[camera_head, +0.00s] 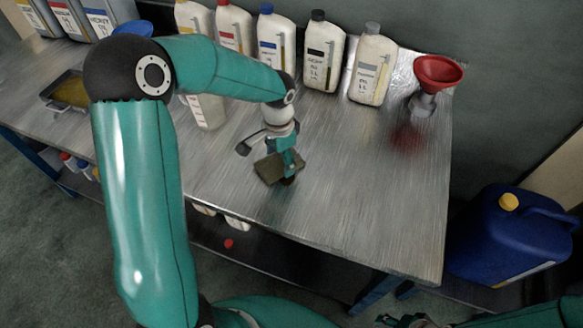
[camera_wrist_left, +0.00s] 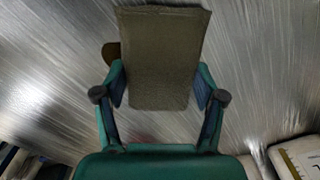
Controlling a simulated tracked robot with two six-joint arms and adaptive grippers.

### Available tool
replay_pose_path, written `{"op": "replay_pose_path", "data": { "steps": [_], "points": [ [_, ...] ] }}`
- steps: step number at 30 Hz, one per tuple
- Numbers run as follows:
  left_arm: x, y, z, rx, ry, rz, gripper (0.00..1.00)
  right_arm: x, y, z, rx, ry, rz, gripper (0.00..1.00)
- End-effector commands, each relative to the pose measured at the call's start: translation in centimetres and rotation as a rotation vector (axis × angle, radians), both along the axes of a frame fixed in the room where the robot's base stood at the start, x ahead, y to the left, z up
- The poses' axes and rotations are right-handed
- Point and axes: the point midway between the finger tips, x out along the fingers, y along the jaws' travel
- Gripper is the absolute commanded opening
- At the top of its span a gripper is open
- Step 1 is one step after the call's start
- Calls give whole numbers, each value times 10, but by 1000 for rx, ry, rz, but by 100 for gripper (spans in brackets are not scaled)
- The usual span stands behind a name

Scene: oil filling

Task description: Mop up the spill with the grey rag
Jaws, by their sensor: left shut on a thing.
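The grey rag (camera_head: 268,170), a flat brownish-grey block, is held by my left gripper (camera_head: 285,164) over the middle of the metal table. In the left wrist view, the fingers of my left gripper (camera_wrist_left: 160,88) press on both sides of the rag (camera_wrist_left: 160,55). I cannot tell whether the rag touches the table. The spill (camera_head: 408,139), a dark red patch, lies on the table to the right, below the red funnel and apart from the rag. At the bottom right edge, part of my right gripper (camera_head: 412,321) shows; its fingers are unclear.
Several white oil bottles (camera_head: 322,55) stand along the table's back. A red funnel (camera_head: 438,72) stands at the back right. A tray (camera_head: 68,91) is at the far left. A blue canister (camera_head: 508,238) stands right of the table. The front right tabletop (camera_head: 385,220) is clear.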

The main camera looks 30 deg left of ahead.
Motion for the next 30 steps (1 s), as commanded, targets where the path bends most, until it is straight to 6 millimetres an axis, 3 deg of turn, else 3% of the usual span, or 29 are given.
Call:
{"op": "replay_pose_path", "data": {
  "steps": [3,8,24,30],
  "points": [
    [5,13,1,-1,1,2,42,0,0,6,0,0,0,40],
    [8,16,0,0,-1,-2,42,0,0,5,0,0,0,40],
    [7,-65,-2,0,0,-5,42,0,0,-14,0,0,0,40],
    [7,-82,0,0,0,-2,42,0,0,-16,0,0,0,40]
  ]
}}
